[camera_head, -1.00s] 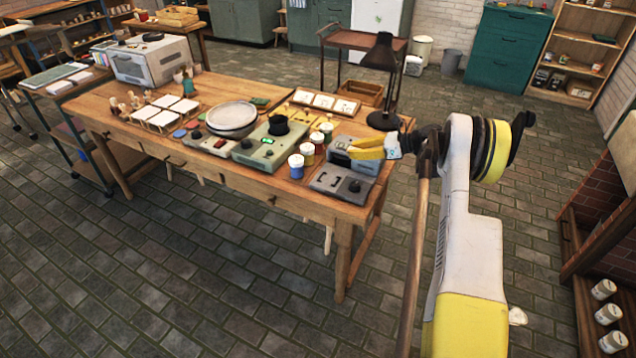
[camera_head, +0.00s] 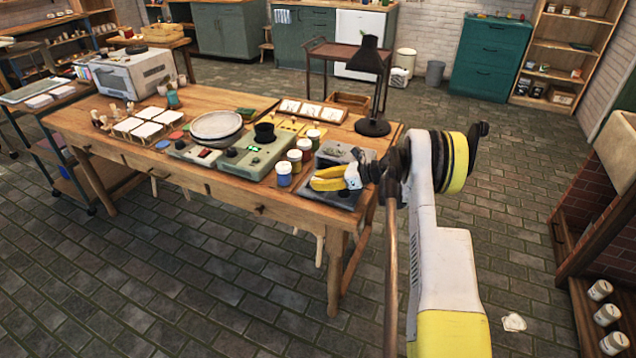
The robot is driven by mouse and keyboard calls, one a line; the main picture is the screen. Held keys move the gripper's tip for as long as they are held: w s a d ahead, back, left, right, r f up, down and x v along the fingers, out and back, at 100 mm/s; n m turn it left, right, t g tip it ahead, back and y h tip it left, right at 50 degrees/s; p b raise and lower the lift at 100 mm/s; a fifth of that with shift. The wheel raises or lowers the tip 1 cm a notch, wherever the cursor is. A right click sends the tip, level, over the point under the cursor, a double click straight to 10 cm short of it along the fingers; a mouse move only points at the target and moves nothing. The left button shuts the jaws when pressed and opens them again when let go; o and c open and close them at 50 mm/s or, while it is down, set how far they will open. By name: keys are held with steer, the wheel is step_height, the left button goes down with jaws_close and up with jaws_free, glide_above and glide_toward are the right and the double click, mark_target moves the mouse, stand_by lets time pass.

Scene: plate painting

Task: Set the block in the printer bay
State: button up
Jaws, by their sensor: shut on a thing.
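My gripper (camera_head: 328,179), with yellow fingers, is at the right end of the wooden table (camera_head: 225,191). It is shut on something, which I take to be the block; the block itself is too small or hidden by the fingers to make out. The gripper is over a low grey device (camera_head: 335,197) near the table's front right corner and covers much of its top. A second grey device (camera_head: 335,151) stands just behind. I cannot tell for sure which one has the printer bay, or whether the held thing touches it.
Paint jars (camera_head: 284,175) stand left of my gripper, beside a green machine (camera_head: 255,157) and a round turntable (camera_head: 217,127). A black desk lamp (camera_head: 373,127) stands close behind. White tiles (camera_head: 146,131) lie farther left.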

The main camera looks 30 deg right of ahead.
steer(key=shift+f, duration=0.1)
steer(key=o, duration=0.5)
steer(key=shift+f, duration=0.15)
steer(key=shift+c, duration=0.2)
steer(key=o, duration=0.4)
